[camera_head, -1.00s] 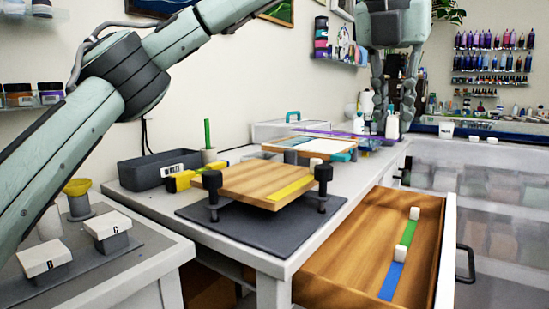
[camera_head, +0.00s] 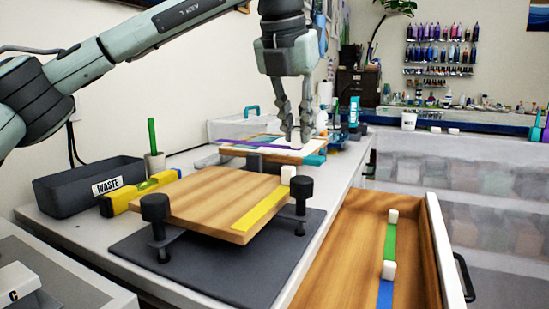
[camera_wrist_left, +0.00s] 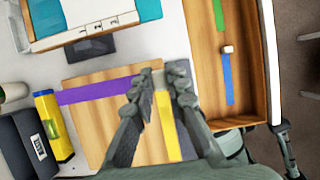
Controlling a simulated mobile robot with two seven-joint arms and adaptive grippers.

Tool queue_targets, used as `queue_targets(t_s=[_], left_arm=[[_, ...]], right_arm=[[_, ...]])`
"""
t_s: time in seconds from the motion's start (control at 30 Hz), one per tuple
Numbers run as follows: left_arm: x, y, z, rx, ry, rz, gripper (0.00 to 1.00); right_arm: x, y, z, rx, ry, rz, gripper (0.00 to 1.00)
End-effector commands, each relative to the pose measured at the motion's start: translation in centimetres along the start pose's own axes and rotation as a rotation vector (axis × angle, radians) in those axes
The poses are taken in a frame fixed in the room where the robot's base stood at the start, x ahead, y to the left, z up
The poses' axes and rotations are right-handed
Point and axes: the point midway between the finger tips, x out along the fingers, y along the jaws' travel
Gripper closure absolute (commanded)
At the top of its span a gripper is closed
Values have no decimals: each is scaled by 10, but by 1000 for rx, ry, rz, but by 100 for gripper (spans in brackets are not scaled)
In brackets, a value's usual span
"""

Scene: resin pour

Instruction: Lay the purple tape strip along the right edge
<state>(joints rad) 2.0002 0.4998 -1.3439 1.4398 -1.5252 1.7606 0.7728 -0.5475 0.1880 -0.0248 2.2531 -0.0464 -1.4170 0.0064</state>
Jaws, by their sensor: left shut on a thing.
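My left gripper (camera_head: 296,138) is shut on one end of the purple tape strip (camera_head: 232,154). The strip sticks out to the left, held in the air, in line with the white panel behind the wooden board. The wooden board (camera_head: 195,197) rests on a dark mat with a yellow strip (camera_head: 272,203) along its right edge and a small white block (camera_head: 288,174) at that strip's far end. In the left wrist view the purple strip (camera_wrist_left: 95,90) crosses over the board, and the fingers (camera_wrist_left: 158,85) hide its held end. My right gripper is out of view.
Dark clamp knobs (camera_head: 155,207) stand at the board's corners. A yellow level (camera_head: 140,190) and a waste bin (camera_head: 75,188) lie to the left. At right, an open drawer (camera_head: 350,235) holds a green strip (camera_head: 390,240) and a blue strip (camera_head: 385,293) with white blocks.

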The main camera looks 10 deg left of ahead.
Motion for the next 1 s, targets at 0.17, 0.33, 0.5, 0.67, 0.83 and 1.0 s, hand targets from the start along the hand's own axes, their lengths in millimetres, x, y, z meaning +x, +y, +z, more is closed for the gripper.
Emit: queue_targets(t_s=[0.17, 0.33, 0.5, 0.67, 0.83, 1.0], left_arm=[[22, 30, 3, -2, 1, 0, 100], [30, 39, 4, 0, -1, -1, 100], [48, 40, -4, 1, 2, 1, 100], [65, 40, -11, -1, -1, 0, 100], [66, 39, -11, -1, -2, 0, 100], [68, 39, -12, -1, -2, 0, 100]], right_arm=[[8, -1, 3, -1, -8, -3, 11], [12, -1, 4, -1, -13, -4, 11], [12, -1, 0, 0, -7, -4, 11], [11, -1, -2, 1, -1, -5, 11], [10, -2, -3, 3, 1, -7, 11], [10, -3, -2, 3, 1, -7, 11]])
